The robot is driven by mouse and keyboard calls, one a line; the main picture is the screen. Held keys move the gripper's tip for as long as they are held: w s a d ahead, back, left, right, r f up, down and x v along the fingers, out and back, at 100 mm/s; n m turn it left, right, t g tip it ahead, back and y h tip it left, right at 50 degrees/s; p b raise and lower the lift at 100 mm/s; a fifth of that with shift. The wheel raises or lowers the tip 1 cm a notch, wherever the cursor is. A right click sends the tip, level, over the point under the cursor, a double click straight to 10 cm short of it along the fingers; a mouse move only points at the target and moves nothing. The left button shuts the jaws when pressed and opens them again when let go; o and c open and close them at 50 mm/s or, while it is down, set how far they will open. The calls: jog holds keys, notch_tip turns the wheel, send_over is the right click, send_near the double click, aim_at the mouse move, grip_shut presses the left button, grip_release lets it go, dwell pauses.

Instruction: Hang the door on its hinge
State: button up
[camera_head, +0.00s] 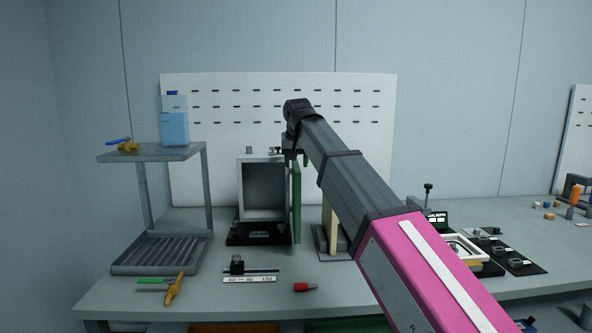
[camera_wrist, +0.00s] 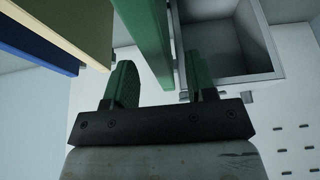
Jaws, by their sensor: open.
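The green door (camera_head: 297,203) stands upright at the right side of an open-fronted grey box (camera_head: 263,190). My gripper (camera_head: 290,152) is by the door's top edge, partly hidden by my arm. In the wrist view my gripper (camera_wrist: 160,70) is open, its two green fingers apart. The door (camera_wrist: 150,35) shows as a green slab running between them, with the box (camera_wrist: 225,45) to its right. Whether a finger touches the door I cannot tell. The hinge parts are not clear; small fittings show on top of the box.
A beige panel stand (camera_head: 328,232) is close to the door's right. A two-level rack (camera_head: 180,153) with a blue container stands at left. A slider (camera_head: 250,270) and a red piece (camera_head: 305,287) lie in front. Trays (camera_head: 464,250) are at right.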

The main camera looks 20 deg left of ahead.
jog(key=v, duration=0.6)
jog(key=shift+s+d+r, duration=0.1)
jog(key=shift+r, duration=0.3)
